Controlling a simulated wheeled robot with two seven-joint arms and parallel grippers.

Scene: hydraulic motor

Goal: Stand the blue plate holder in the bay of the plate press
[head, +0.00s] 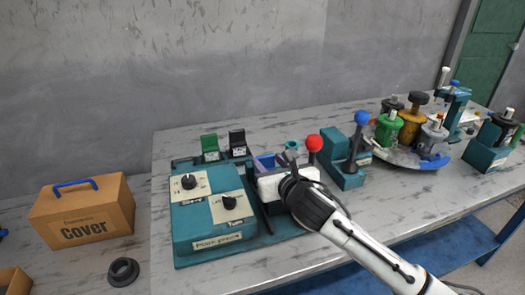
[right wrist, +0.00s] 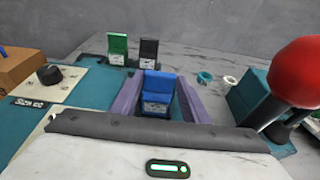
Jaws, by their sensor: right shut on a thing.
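The blue plate holder (right wrist: 157,90), with a pale label on its front, appears upright in the right wrist view. My right gripper (head: 269,178) is over the right part of the teal plate press (head: 208,232) and is shut on the blue holder. The gripper body hides the holder's lower part, so I cannot tell whether it touches the bay floor. My left gripper is not in view.
A green holder (head: 210,148) and a black holder (head: 238,143) stand at the back of the press. A red-knobbed lever (head: 314,144) and a blue-knobbed lever (head: 361,118) are close on the right. A cardboard cover box (head: 85,211) stands left.

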